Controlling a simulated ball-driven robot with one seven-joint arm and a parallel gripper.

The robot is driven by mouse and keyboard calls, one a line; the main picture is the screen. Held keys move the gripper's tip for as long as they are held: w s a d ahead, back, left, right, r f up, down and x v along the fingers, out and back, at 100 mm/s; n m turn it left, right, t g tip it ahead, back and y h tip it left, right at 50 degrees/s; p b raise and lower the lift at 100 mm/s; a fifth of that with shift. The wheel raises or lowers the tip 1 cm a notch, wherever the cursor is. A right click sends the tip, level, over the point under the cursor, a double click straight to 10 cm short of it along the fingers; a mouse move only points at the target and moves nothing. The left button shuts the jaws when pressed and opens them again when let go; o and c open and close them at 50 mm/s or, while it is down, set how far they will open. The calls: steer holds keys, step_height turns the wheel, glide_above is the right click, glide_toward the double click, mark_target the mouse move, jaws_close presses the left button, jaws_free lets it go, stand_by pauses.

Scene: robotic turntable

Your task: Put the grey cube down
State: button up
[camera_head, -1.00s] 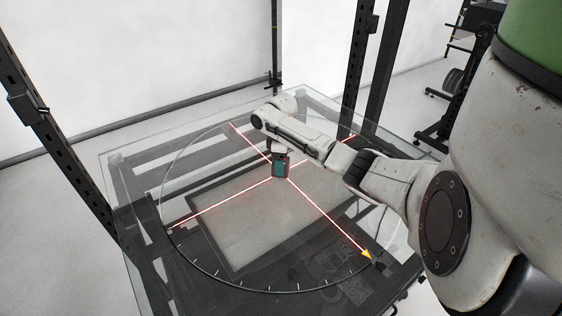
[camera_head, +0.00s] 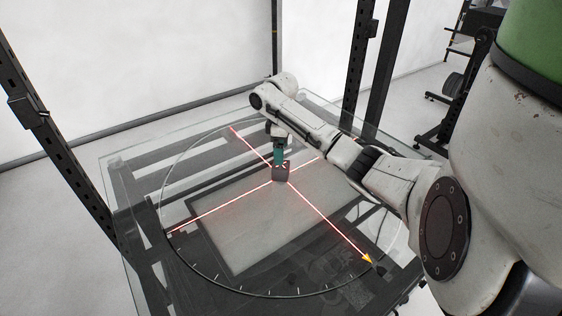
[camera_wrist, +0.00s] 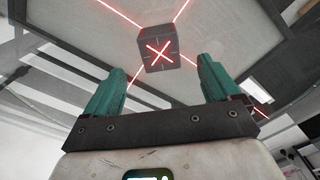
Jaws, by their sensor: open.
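The grey cube (camera_head: 281,173) sits on the glass turntable (camera_head: 205,262), close to where the red laser lines cross. In the wrist view the cube (camera_wrist: 158,50) shows a red cross of light on its top face. My gripper (camera_head: 281,160) is above the cube in the head view. In the wrist view its two green fingers (camera_wrist: 158,80) are wide apart with nothing between them. The cube lies beyond the fingertips, clear of both.
Red laser lines cross the round glass disc, and a yellow arrow (camera_head: 367,259) marks its front right. Dark upright posts (camera_head: 62,150) stand beside the table. The glass around the cube is clear.

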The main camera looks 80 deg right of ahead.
steer(key=shift+r, duration=2.6)
